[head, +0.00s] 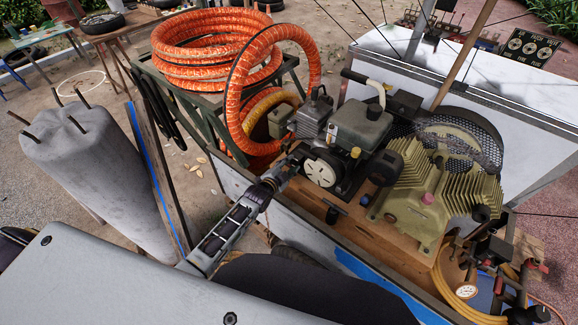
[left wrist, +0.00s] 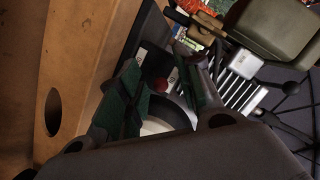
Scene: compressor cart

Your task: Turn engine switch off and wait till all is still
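The engine (head: 360,127) sits on the wooden cart deck, with a dark green tank on top and a white round cover (head: 321,168) facing my arm. My left gripper (head: 299,156) is at the engine's near left side, by this cover. In the left wrist view its green-padded fingers (left wrist: 163,98) are apart. A small red knob (left wrist: 161,85), which looks like the engine switch, shows between them on a dark panel with pale markings. I cannot tell whether a finger touches it or which way it is set. My right gripper is not in view.
A ribbed compressor pump (head: 430,190) with a belt wheel stands right of the engine. Orange hose coils (head: 215,50) rise behind it on the left. A gauge (head: 466,291) and yellow hose lie at the near right. The cart's wooden edge is close to my arm.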

